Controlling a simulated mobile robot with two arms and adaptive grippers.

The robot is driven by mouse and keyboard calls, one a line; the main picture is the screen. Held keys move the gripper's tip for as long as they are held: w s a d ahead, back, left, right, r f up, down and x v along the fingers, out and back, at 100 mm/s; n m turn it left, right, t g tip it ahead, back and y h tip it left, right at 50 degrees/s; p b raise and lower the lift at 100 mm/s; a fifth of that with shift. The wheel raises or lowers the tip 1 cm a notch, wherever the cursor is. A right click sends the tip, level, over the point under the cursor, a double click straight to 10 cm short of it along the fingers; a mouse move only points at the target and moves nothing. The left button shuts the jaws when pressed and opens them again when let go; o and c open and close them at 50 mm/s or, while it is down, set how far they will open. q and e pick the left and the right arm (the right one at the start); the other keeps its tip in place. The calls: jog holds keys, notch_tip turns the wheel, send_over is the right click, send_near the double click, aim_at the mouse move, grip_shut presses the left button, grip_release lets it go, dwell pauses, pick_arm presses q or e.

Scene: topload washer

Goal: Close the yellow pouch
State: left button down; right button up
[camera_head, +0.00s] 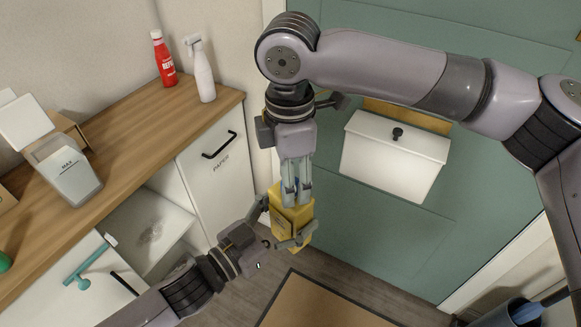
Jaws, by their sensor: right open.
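The yellow pouch (299,225) is a small boxy yellow thing near the middle of the view, above the floor and in front of the green door. My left gripper (276,224) comes in from the lower left, with one finger by the pouch's left side and one across its lower front; it appears to hold the pouch up. My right gripper (297,198) points down from above, its two fingers close together but open, over the pouch's top. The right fingers overlap the upper part of the pouch, so its flap or opening is largely hidden. Contact there cannot be told.
A white box (393,157) is on the green door (350,238). A brown mat (318,306) lies below.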

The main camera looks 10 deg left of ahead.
grip_shut()
dwell(0.6)
jog(key=shift+o, duration=0.6)
grip_release()
notch_tip(320, 180, up, 12)
jog(key=shift+w+a, duration=0.1)
dwell(0.6)
